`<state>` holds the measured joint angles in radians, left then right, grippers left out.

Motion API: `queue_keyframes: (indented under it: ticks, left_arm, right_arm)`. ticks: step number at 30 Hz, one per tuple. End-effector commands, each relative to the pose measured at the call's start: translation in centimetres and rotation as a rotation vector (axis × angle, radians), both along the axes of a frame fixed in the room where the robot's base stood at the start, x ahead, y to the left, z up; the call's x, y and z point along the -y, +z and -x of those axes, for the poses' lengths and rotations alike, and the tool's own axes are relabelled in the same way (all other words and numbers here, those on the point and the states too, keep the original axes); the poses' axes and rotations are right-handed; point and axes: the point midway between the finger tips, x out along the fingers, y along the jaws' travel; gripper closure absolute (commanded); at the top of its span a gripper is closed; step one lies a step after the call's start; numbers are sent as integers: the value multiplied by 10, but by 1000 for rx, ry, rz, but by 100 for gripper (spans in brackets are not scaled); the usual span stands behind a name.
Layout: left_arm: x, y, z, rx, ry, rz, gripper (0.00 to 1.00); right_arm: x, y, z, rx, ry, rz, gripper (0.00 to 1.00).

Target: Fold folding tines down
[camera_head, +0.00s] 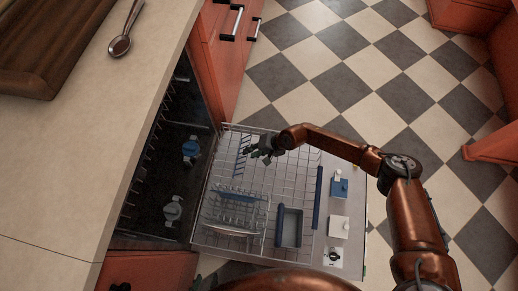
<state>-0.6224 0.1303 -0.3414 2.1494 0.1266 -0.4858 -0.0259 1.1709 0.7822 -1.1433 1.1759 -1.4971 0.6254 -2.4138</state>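The dishwasher rack (295,158) is pulled out over the lowered door. One row of tines (243,158) stands near the rack's far left corner. More rows of tines (240,193) stand in the nearer left part, some with bluish rails. My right gripper (256,151) is over the far part of the rack, close beside the far row of tines. Contact and its finger opening are too small to make out. My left gripper (205,281) shows only as dark parts at the bottom edge, left of my copper-coloured body part, and is mostly cut off.
A grey cutlery basket (290,228) sits in the rack's near right part. The dishwasher door (312,250) lies open, with blue and white fittings. A counter (100,140) on the left carries a spoon (121,44) and a wooden tray (75,60). Checkered floor (320,60) is clear beyond.

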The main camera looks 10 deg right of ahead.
Motion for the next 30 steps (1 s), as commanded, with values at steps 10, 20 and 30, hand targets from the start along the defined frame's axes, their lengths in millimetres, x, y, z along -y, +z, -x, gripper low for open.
queue_keyframes:
  ticks: [10,20,30]
  left_arm:
    - [0,0,0,0,-1,-1,60]
    - [0,0,0,0,-1,-1,60]
    - [0,0,-1,1,-1,0,60]
  right_arm:
    - [39,58,16,1,1,3,78]
    - [52,77,22,-1,1,2,78]
    - [50,77,22,-3,-2,-3,88]
